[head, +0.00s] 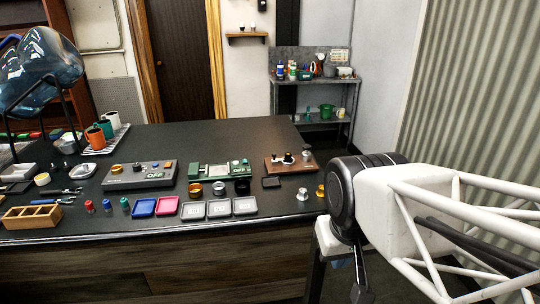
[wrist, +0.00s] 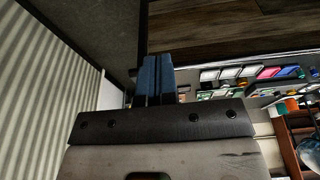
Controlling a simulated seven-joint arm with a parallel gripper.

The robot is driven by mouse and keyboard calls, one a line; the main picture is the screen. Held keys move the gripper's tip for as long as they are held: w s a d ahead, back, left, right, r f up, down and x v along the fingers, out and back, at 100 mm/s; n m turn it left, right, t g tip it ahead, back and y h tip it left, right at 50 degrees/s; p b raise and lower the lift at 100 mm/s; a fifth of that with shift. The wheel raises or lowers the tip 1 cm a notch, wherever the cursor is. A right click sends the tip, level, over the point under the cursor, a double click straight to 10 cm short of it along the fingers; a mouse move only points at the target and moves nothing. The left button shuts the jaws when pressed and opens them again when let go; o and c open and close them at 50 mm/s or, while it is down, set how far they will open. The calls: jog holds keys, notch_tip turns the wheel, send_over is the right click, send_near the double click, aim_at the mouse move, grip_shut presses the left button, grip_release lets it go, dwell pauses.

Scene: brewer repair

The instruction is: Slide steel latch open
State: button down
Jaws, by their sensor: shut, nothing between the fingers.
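No steel latch can be made out for certain; the parts on the devices are too small to tell. A grey control box (head: 140,175) with a brass knob, small buttons and an OFF display stands on the dark table. A green device (head: 219,170), also showing OFF, stands to its right. A brown board (head: 289,163) with several metal-topped pieces lies farther right. In the wrist view, my gripper (wrist: 155,78) has its two blue fingers together and empty. In the head view, my arm is off the table's right edge, and the gripper is apart from all of these devices.
The dark table (head: 240,138) has a clear rear half. Its front holds blue, pink and grey trays (head: 193,210), metal rings, small coloured pieces and a wooden divided box (head: 33,217). A mug tray and a large blue bottle (head: 42,70) stand at left. A shelf (head: 315,115) stands behind.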

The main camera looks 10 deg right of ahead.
jog(key=c, duration=1.8)
grip_release()
jog(key=shift+o, duration=1.3)
jog(key=o, duration=0.5)
jog(key=shift+w+r, duration=0.25)
jog(key=shift+w, duration=0.15)
jog(key=shift+c, duration=0.2)
jog(key=shift+o, duration=0.3)
jog(key=w+r+n, duration=0.1)
jog(key=w+r, duration=0.1)
jog(key=w, duration=0.5)
jog(key=w+r+n, duration=0.1)
jog(key=w+r, duration=0.2)
jog(key=w, duration=0.5)
jog(key=shift+g, duration=0.3)
jog(key=w+f+n+g, duration=0.1)
jog(key=w+n, duration=0.1)
jog(key=w, duration=1.4)
jog(key=w+f+n, duration=0.2)
jog(key=w+n, duration=0.1)
jog(key=w, duration=1.3)
jog(key=shift+w+d+f+n+g, duration=0.15)
jog(key=shift+w+f+n, duration=0.2)
jog(key=shift+w+f, duration=1.8)
jog(key=shift+w+a+f+n+g, duration=0.15)
jog(key=shift+w+f+n, duration=0.45)
jog(key=shift+w, duration=2.8)
jog(key=shift+w+d+f+n+g, duration=0.2)
jog(key=shift+w+f, duration=1.5)
jog(key=shift+w, duration=1.1)
